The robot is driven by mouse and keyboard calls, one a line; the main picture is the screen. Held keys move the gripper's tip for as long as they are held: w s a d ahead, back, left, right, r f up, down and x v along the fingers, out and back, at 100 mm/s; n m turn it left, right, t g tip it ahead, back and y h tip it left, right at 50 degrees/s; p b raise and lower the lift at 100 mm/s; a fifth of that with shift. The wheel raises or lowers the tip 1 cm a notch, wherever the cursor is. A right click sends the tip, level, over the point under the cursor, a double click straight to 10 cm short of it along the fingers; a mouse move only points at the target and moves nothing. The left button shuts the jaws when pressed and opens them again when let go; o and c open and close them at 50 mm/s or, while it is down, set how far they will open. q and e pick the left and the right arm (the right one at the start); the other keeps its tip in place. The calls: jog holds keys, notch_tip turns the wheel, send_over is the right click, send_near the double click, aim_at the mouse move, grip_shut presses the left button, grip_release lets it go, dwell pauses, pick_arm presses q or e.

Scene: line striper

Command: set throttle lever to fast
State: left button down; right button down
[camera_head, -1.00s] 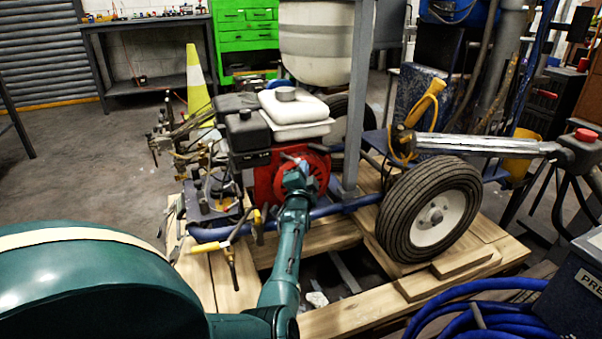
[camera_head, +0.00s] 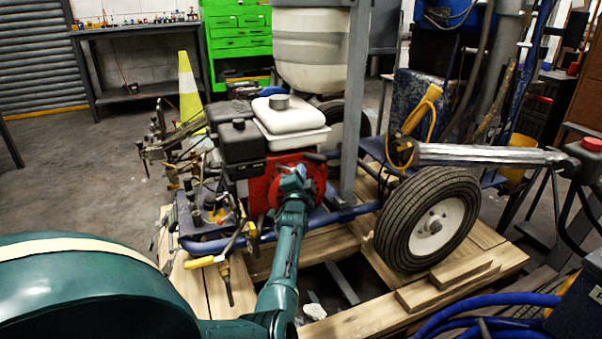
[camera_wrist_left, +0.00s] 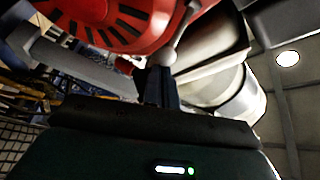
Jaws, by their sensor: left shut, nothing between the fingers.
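The line striper's engine has a red recoil cover (camera_head: 277,190) and a white tank (camera_head: 290,127) on top. My left gripper (camera_head: 295,174) is in front of the red cover in the head view, with its wrist hiding part of it. In the left wrist view the dark fingers (camera_wrist_left: 158,86) are together and empty, just below the red cover (camera_wrist_left: 110,22). A pale grey knob-like part (camera_wrist_left: 167,55) shows close by the fingertips; I cannot tell whether they touch it. I cannot clearly make out the throttle lever. My right gripper is not in view.
The striper stands on a wooden pallet (camera_head: 460,283), with a large black tyre (camera_head: 402,222) to the right of my forearm. A grey upright post (camera_head: 354,110) rises behind my gripper. A blue hose (camera_head: 490,315) lies at lower right.

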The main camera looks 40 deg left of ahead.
pick_arm(q)
jog(key=shift+s+r, duration=0.1)
jog(key=shift+s, duration=0.05)
jog(key=shift+s+a+m+t+h+p, duration=0.1)
jog(key=shift+s+m+t+h+p, duration=0.45)
jog(key=shift+m+h+p, duration=0.4)
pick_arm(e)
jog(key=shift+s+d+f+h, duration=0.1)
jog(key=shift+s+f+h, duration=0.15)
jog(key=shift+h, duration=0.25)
pick_arm(q)
jog(key=shift+s+t+h+p, duration=0.1)
jog(key=shift+t+h+p, duration=0.15)
jog(key=shift+h+p, duration=0.2)
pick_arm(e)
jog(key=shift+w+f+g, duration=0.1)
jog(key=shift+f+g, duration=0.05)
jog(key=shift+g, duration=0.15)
